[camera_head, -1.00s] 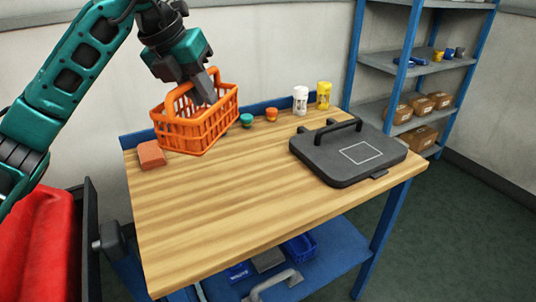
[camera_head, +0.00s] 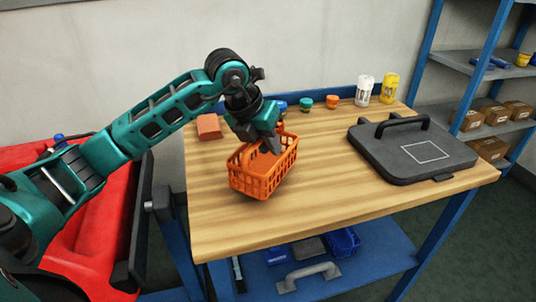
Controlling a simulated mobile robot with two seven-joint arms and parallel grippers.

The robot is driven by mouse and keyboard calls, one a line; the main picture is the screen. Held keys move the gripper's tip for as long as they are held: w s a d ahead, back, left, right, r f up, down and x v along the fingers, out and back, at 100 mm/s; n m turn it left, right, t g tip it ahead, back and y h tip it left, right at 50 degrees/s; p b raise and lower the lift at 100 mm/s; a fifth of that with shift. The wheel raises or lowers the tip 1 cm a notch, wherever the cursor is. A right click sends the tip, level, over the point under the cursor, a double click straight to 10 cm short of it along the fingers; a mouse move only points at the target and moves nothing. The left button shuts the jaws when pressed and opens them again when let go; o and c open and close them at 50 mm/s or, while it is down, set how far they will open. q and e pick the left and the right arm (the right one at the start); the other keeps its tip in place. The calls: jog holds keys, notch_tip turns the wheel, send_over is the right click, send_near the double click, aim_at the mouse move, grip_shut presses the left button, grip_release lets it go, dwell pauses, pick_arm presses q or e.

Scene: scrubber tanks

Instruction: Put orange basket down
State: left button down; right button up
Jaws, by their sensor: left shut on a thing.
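My left gripper (camera_head: 268,146) points down and is shut on the basket's handle. The basket looks slightly tilted; I cannot tell for sure whether its base touches the tabletop. The basket's far side is partly hidden by the gripper. My right gripper is not in the view.
A black case (camera_head: 412,152) lies on the right of the bench. A brick-coloured block (camera_head: 209,127), small jars (camera_head: 306,104) and white (camera_head: 364,91) and yellow (camera_head: 389,89) bottles stand along the back. The middle of the bench is clear.

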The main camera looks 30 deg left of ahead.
pick_arm(q)
notch_tip(320, 180, down, 3)
jog(key=shift+r, duration=0.1)
jog(key=c, duration=1.1)
grip_release()
jog(key=shift+o, duration=0.2)
jog(key=shift+r, duration=0.1)
jog(key=v, duration=1.2)
jog(key=shift+p, duration=0.4)
